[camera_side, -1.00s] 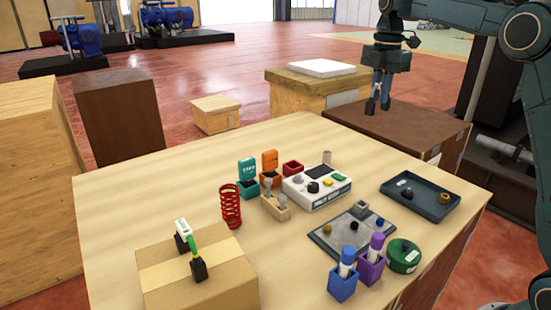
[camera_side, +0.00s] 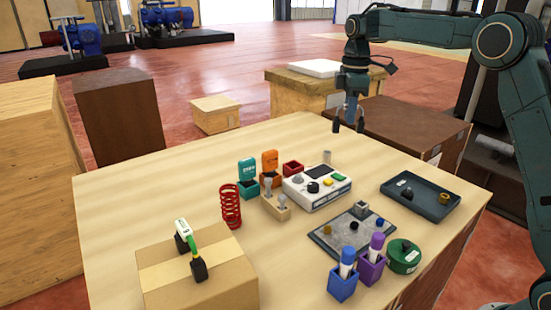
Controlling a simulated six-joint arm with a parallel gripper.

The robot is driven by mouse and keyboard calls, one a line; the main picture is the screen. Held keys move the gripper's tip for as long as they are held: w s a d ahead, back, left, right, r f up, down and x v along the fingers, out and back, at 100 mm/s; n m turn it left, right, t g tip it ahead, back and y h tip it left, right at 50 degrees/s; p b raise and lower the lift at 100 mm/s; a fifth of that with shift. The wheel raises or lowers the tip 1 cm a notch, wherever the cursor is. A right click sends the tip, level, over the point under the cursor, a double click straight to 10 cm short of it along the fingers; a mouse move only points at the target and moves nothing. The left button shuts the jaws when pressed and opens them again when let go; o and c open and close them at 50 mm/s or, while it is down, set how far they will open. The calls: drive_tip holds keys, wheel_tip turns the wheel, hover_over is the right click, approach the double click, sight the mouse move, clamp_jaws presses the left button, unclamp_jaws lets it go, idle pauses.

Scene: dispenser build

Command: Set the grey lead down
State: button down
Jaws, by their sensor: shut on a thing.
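My gripper (camera_side: 348,126) hangs fingers-down above the back right edge of the pale wooden table (camera_side: 170,180), clear of its top. Its two dark fingertips show with a narrow space between them. A small greyish piece sits between the fingers; I take it as the grey lead, but its shape and ends are too small to make out. The white device (camera_side: 317,189) with a dark screen, a knob and coloured buttons stands below and in front of my gripper. A short grey cylinder (camera_side: 327,157) stands behind it.
A grey plate (camera_side: 335,245) with small parts, a dark tray (camera_side: 425,205), a green roll (camera_side: 404,256) and marker cups (camera_side: 342,285) stand at right. A red spring (camera_side: 231,206) and cardboard box (camera_side: 195,270) are left. The table's back left is clear.

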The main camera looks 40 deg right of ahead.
drive_tip(key=w+a+f+m, duration=0.1)
drive_tip(key=a+f+m, duration=0.1)
drive_tip(key=m, duration=0.1)
drive_tip(key=w+a+f+m, duration=0.1)
drive_tip(key=a+f+m, duration=0.1)
drive_tip(key=a+m, duration=0.1)
drive_tip(key=w+a+f+m, duration=0.1)
drive_tip(key=a+f+m, duration=0.1)
drive_tip(key=a+f, duration=0.1)
drive_tip(key=shift+a+m, duration=0.2)
drive_tip(key=shift+m, duration=0.2)
drive_tip(key=shift+w+a+f+m, duration=0.15)
drive_tip(key=shift+a+f+m, duration=0.55)
drive_tip(key=shift+a+m, duration=0.2)
drive_tip(key=shift+w+d, duration=0.1)
drive_tip(key=shift+d, duration=0.05)
